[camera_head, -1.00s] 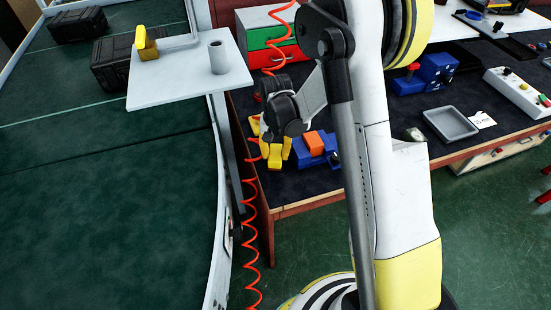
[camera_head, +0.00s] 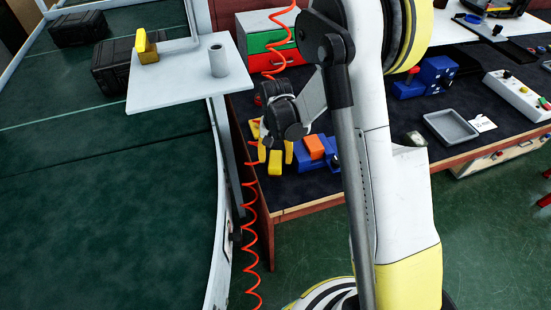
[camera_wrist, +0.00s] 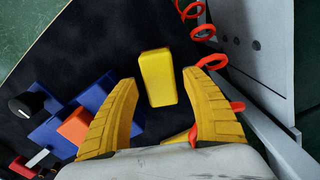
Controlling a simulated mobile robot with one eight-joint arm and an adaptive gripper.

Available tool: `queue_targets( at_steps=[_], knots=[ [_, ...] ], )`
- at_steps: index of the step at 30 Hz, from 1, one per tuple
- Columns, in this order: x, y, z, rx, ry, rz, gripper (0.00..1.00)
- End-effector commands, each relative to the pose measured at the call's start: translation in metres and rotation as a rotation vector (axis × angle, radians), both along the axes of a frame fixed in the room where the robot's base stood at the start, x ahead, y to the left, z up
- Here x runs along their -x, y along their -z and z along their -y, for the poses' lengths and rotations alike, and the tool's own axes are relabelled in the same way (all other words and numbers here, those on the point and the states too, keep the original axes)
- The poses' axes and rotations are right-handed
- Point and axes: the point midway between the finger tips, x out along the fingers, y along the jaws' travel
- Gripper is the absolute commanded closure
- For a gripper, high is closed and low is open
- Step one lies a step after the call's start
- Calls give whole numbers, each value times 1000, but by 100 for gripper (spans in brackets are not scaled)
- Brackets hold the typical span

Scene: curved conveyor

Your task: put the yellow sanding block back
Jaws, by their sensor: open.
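The yellow sanding block (camera_head: 275,163) lies on the dark top of the workbench, left of a blue vise-like fixture (camera_head: 322,162) with an orange block on it. My gripper (camera_head: 276,153) is open, with its yellow fingers on either side of the block. In the wrist view the block (camera_wrist: 158,77) shows between and a little beyond the fingertips (camera_wrist: 161,78), with a gap on each side. Another yellow piece (camera_head: 147,48) stands on the white shelf (camera_head: 180,88) at upper left; I cannot tell exactly what it is.
A grey cylinder (camera_head: 218,60) stands on the shelf. A coiled red hose (camera_head: 250,215) hangs along the bench's left edge, close to my gripper. The blue fixture (camera_wrist: 75,120) is close to my left finger in the wrist view. The green conveyor (camera_head: 100,220) is clear in front.

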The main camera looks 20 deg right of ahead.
Motion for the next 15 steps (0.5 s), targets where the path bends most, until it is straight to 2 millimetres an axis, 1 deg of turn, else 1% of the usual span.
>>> queue_targets(
  at_steps=[1, 9, 12, 15],
  knots=[
    [1, -14, 0, 0, 0, 0, 43],
    [0, -76, 0, 0, 0, 0, 43],
    [0, -93, 0, 0, 0, 0, 43],
    [0, -104, 0, 0, 0, 0, 43]
  ],
)
